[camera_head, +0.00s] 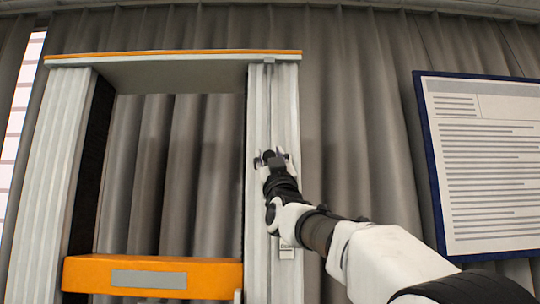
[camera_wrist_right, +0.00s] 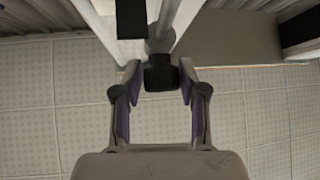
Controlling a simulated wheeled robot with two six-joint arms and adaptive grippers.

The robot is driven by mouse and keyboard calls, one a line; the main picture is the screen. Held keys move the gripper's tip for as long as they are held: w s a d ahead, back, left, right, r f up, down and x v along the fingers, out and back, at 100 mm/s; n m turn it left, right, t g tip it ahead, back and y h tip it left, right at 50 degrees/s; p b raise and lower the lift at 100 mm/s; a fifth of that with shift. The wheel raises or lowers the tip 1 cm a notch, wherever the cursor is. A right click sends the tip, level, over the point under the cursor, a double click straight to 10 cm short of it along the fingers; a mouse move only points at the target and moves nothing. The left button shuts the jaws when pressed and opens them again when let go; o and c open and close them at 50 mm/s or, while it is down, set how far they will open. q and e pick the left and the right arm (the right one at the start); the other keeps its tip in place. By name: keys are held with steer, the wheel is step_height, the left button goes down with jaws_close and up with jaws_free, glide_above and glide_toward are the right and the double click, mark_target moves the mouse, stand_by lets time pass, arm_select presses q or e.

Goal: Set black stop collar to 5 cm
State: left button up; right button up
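The black stop collar (camera_wrist_right: 160,73) sits on a thin metal rod (camera_wrist_right: 165,22) in the right wrist view. In the head view the rod (camera_head: 269,95) runs down the front of the tower's right column (camera_head: 285,110). My right gripper (camera_head: 270,160) is at the rod, partly covering the collar there. In the wrist view, the fingers of my right gripper (camera_wrist_right: 160,78) stand on both sides of the collar with narrow gaps showing, so it looks open around it. No readable height scale shows. My left gripper is out of view.
An orange crossbeam (camera_head: 215,276) with a grey plate spans the tower low down, and a grey top beam (camera_head: 175,72) joins both columns. A small label (camera_head: 287,253) is on the right column. A framed notice (camera_head: 485,160) hangs at right before grey curtains.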

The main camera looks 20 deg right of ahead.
jaws_close()
step_height(320, 180, down, 15)
steer(key=b, duration=1.3)
steer(key=shift+o, duration=1.5)
jaws_free()
steer(key=o, duration=0.4)
steer(key=shift+w, duration=0.1)
steer(key=shift+w+f, duration=0.1)
steer(key=shift+w, duration=0.05)
